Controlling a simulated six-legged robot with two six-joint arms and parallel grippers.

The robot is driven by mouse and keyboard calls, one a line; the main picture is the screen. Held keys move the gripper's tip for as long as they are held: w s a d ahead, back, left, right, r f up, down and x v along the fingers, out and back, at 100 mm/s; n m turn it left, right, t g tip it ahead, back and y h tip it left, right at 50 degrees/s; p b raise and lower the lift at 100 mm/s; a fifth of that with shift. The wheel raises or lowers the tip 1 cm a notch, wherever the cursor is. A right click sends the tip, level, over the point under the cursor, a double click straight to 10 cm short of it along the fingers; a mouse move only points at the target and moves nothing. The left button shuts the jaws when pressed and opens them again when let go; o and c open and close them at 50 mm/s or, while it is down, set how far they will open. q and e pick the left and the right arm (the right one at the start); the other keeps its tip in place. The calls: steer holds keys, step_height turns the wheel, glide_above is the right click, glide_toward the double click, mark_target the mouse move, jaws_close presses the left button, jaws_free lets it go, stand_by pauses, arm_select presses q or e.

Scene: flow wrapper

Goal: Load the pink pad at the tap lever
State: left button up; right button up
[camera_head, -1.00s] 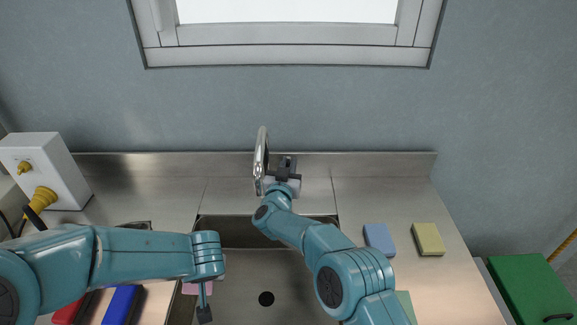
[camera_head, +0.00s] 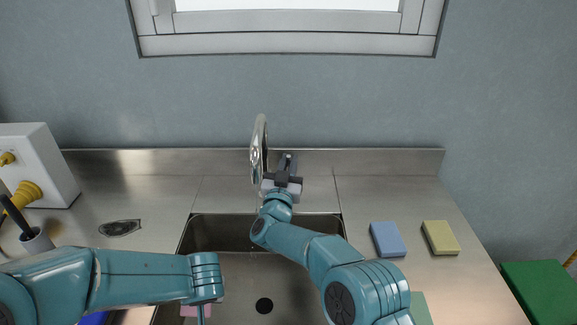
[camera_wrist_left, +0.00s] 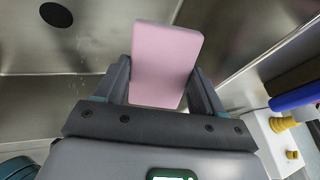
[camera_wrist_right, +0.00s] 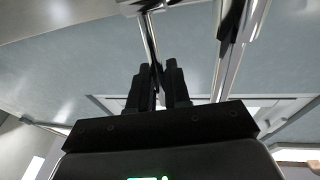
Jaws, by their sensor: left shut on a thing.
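The pink pad (camera_wrist_left: 166,65) is a thin block held between the fingers of my left gripper (camera_wrist_left: 163,82) in the left wrist view, above the steel sink. The head view shows a bit of the pad (camera_head: 188,311) at the bottom edge; the left fingers are out of frame there. The chrome tap (camera_head: 258,150) stands behind the sink. My right gripper (camera_head: 288,168) is beside it, fingers toward the wall. In the right wrist view, the right fingers (camera_wrist_right: 163,78) are close together, with a thin chrome bar (camera_wrist_right: 150,42) running down between them. Whether they grip it is unclear.
The sink (camera_head: 245,270) has a round drain (camera_head: 264,305). A blue pad (camera_head: 388,239) and a yellow pad (camera_head: 440,237) lie on the right counter, with a green pad (camera_head: 420,308) nearer. A white box (camera_head: 38,165) with yellow fittings and a grey cup (camera_head: 37,242) stand left.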

steer(key=shift+o, duration=0.8)
steer(key=shift+w, duration=0.1)
arm_select(q)
step_height(320, 180, down, 2)
steer(key=shift+b, duration=1)
arm_select(e)
steer(key=v, duration=1.2)
